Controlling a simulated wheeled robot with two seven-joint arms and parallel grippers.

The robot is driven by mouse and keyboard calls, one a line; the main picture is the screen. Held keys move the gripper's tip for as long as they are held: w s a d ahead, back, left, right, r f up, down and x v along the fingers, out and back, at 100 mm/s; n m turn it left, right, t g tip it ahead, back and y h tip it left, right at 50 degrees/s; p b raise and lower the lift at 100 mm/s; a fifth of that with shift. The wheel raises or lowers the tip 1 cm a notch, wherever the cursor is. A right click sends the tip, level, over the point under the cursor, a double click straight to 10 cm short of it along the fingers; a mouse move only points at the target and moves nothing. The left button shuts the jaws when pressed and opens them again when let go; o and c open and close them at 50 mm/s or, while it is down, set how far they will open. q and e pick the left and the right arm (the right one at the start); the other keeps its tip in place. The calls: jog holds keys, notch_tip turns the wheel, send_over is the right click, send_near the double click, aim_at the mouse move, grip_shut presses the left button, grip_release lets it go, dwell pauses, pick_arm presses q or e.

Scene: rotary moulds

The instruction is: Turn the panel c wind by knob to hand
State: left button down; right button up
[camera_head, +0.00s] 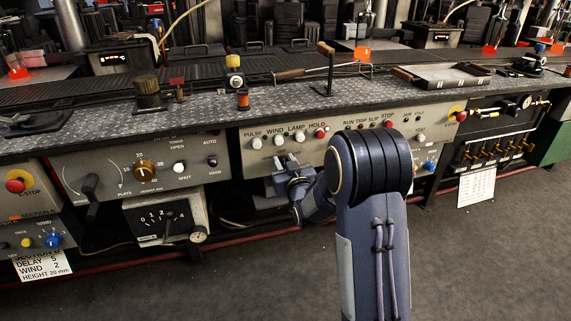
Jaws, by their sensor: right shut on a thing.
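A grey control panel (330,137) under the bench edge carries a row of buttons marked PULSE, WIND, LAMP and HOLD. My right gripper (284,163) is at the lower left part of this panel, just below the white buttons. It is shut at the panel face, on what seems to be a small knob. The fingers hide the knob, so its pointer and label cannot be read. The white WIND button (277,140) is just above the gripper. My left gripper is not in view.
A red E-stop (16,186) is at far left. The metal bench top (205,113) overhangs the panels. The floor in front is clear.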

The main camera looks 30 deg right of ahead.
jog(key=n+b, duration=0.1)
jog(key=n, duration=0.1)
jog(key=n+b, duration=0.1)
jog(key=shift+a+f+n, duration=0.2)
jog(key=shift+n, duration=0.2)
jog(key=shift+a+n+b, duration=0.2)
jog(key=shift+n+b, duration=0.5)
jog(key=shift+n, duration=1.5)
jog(key=o, duration=1)
jog(key=shift+c, duration=0.2)
jog(key=p+v, duration=0.1)
jog(key=v, duration=0.6)
jog(key=shift+s+a, duration=0.15)
jog(key=shift+s, duration=0.2)
